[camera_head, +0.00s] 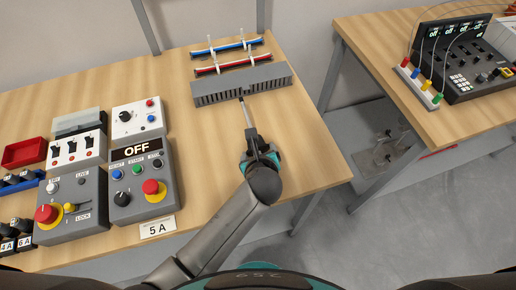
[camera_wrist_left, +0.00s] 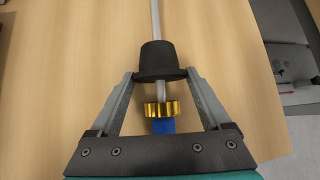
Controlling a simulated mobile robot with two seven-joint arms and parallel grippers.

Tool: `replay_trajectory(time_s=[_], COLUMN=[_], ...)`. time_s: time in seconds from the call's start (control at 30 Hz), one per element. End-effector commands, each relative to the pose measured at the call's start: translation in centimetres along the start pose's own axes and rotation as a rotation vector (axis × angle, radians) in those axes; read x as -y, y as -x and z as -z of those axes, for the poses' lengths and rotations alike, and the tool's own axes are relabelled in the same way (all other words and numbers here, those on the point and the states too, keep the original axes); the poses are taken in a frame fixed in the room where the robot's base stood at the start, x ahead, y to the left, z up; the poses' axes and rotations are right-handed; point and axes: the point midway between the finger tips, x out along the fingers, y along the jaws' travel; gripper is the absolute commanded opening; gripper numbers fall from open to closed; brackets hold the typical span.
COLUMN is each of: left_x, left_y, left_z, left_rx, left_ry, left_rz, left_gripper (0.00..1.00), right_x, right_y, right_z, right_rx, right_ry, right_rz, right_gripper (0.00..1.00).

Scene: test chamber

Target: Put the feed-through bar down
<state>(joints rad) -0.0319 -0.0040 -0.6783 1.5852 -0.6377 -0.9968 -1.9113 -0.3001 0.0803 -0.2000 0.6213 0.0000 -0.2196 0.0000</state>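The feed-through bar, a thin grey rod (camera_head: 246,113), is in my left gripper (camera_head: 259,147). In the left wrist view the rod (camera_wrist_left: 155,18) passes through a black tapered collar (camera_wrist_left: 159,60), with a gold ring (camera_wrist_left: 162,108) and a blue part (camera_wrist_left: 163,126) below. The fingers of my left gripper (camera_wrist_left: 160,76) press on the collar from both sides. In the head view the rod points away toward a grey slotted block (camera_head: 270,78), its far tip overlapping the block's front edge. I cannot tell whether they touch. My right gripper is not in view.
Blue and red cables on holders (camera_head: 227,55) lie behind the block. The wooden table (camera_head: 310,160) is bare right of the gripper. A second table (camera_head: 375,40) stands beyond a gap.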

Motion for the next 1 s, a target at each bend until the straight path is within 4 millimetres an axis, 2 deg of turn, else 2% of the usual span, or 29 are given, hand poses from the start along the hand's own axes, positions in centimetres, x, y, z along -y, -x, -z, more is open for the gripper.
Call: replay_trajectory(time_s=[0.07,0.7,1.0], left_x=[-0.01,-0.03,0.09], left_y=[-0.01,-0.03,0.00], left_z=[0.00,0.00,-0.18], left_rx=[0.000,0.000,0.004], left_ry=[0.000,0.000,0.000], left_rz=[0.000,0.000,0.003], left_gripper=[0.71,0.00,0.00], right_x=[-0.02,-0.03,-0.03], right_y=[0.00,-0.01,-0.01], right_z=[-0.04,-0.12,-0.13], right_rx=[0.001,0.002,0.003], right_ry=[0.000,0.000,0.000], right_rz=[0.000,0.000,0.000], right_gripper=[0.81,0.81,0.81])
